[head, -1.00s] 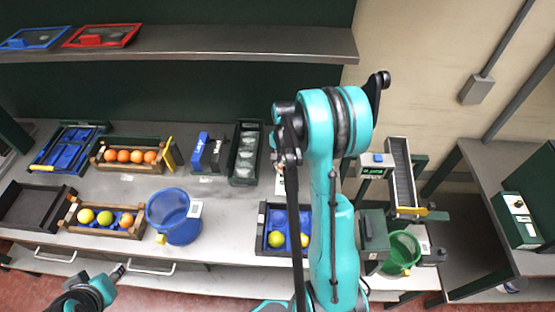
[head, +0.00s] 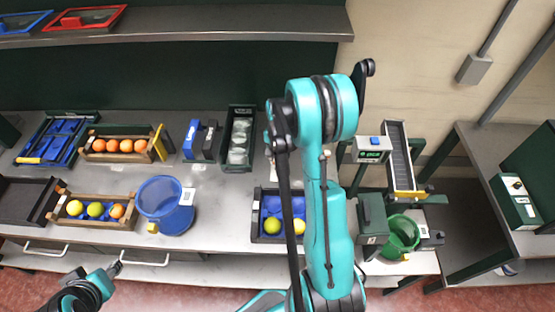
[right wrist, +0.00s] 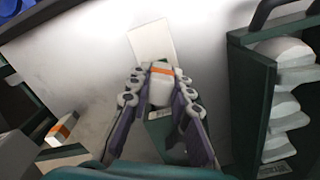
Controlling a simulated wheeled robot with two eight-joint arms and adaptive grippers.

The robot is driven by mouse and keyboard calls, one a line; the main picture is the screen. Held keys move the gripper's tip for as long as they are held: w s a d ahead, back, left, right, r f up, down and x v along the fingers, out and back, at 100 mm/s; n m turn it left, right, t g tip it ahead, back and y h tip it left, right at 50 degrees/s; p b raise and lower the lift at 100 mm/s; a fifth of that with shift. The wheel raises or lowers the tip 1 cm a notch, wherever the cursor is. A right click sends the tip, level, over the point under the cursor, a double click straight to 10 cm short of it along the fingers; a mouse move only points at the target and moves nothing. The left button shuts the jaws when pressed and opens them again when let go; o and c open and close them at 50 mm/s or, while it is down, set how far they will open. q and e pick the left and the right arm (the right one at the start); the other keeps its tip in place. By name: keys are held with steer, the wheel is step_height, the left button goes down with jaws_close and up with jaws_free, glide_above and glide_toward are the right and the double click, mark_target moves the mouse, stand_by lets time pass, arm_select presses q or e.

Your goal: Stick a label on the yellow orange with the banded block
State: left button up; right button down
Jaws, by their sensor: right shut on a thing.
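My right gripper (right wrist: 160,95) is shut on a white block with an orange band (right wrist: 160,84), in the right wrist view. A pale card (right wrist: 152,42) lies on the counter just beyond it. A second white block with an orange band (right wrist: 62,128) is at the lower left. In the head view my right arm hides its gripper. Two yellowish fruits, one (head: 272,226) and another (head: 299,226), sit in a blue-lined tray (head: 256,234) partly behind that arm. My left gripper (head: 116,268) is low at the left, away from the counter items; its opening is unclear.
A wooden crate (head: 66,219) holds yellow, greenish and orange fruit; another (head: 88,155) holds oranges. A blue bin (head: 160,205), a dark rack of white pieces (head: 239,115), a green bucket (head: 402,235) and a small conveyor (head: 400,155) stand around. Bare counter (head: 225,215) lies beside the blue bin.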

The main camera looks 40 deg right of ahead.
steer(key=shift+f+b, duration=0.45)
steer(key=shift+b, duration=0.05)
stand_by(0.9)
steer(key=shift+s, duration=0.1)
stand_by(1.3)
steer(key=shift+r, duration=0.55)
steer(key=shift+r+p, duration=1.9)
steer(key=shift+r, duration=1.05)
